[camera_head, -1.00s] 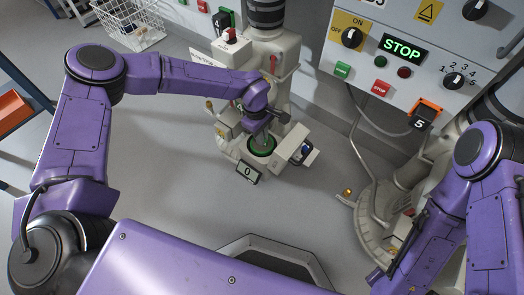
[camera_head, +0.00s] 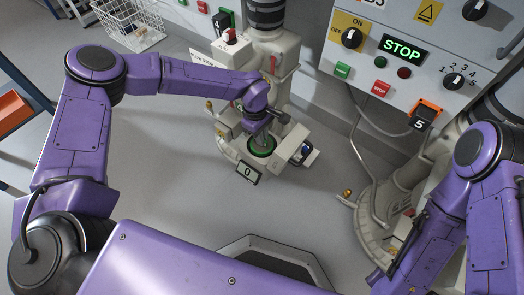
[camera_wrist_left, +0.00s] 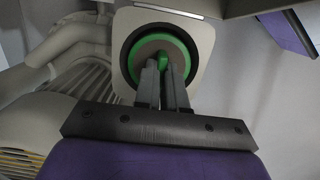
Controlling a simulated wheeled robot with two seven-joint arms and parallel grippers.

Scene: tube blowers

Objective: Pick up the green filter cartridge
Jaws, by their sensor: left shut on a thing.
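The green filter cartridge (camera_head: 262,152) sits in a round opening of the white blower housing (camera_head: 245,158) in the head view. In the left wrist view the cartridge (camera_wrist_left: 184,53) shows as a green ring with a grey face and a green knob at its middle, inside a dark round hole. My left gripper (camera_head: 262,138) comes down onto it from above. In the wrist view its two fingers (camera_wrist_left: 163,62) are closed on the green knob. The cartridge looks still seated in the opening. My right gripper cannot be made out; only the right arm shows.
A control panel (camera_head: 401,25) with a green STOP readout hangs at upper right. A second blower (camera_head: 377,215) stands at right. A wire basket (camera_head: 130,22) is at upper left.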

